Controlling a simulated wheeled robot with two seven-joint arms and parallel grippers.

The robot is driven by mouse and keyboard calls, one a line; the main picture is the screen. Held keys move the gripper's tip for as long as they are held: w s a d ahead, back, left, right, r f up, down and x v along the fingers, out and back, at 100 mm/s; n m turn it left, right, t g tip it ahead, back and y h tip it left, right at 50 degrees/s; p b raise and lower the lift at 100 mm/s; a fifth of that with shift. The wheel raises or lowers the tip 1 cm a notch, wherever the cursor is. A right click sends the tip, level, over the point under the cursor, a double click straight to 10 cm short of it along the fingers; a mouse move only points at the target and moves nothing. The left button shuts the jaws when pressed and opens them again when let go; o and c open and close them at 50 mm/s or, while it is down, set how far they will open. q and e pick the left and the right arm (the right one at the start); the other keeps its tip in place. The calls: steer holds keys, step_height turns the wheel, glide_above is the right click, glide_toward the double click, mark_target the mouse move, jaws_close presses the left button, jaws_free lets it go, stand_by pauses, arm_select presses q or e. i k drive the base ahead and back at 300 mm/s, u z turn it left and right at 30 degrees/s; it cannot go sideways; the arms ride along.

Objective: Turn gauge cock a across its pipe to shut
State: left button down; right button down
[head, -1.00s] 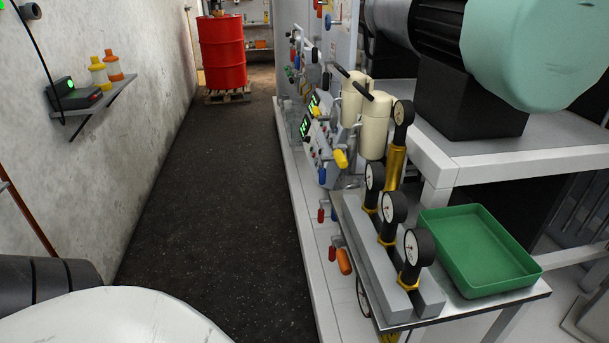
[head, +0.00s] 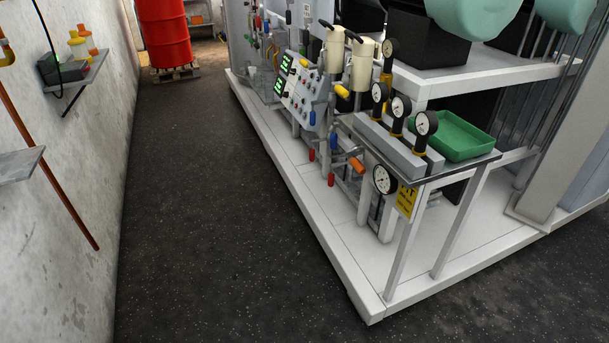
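The skid's pipework (head: 345,165) runs along its left side, with several coloured valve handles. An orange handle (head: 356,164) sticks out beside a round white gauge (head: 384,180). Red handles (head: 331,179) hang lower, and a blue one (head: 333,141) is just above. A yellow handle (head: 342,91) is by the control panel. No label reads clearly, so I cannot tell which is gauge cock a or how its lever lies to its pipe. Neither of my grippers is in view.
The white skid base (head: 325,245) ends in a low corner. Dark floor (head: 210,220) is clear to the left, up to the wall. A red drum (head: 164,35) stands on a pallet behind.

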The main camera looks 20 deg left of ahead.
mark_target(359, 166)
steer(key=u, duration=0.4)
steer(key=i, duration=1.65)
